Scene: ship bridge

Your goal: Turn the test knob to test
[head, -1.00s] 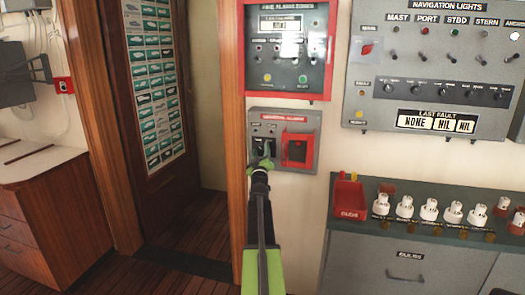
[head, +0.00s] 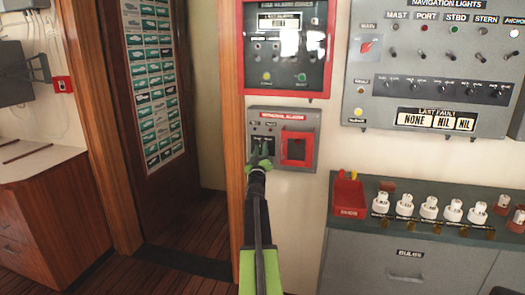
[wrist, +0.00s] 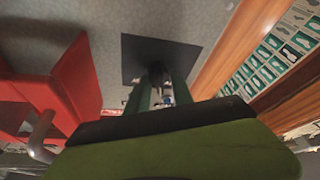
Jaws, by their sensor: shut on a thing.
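In the wrist view, the green fingers of my gripper (wrist: 158,92) are shut on the small dark test knob (wrist: 156,70), which stands out from the dark square plate (wrist: 133,52). The gripper hides most of the knob in the head view. The knob's pointer and the position marks cannot be read.
A red-framed box (head: 297,135) is close to the right of my gripper on the same panel; its red side (wrist: 75,80) shows large in the wrist view. A fire alarm panel (head: 287,93) is above. A counter with a red tray (head: 347,205) and several bulbs is at lower right.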

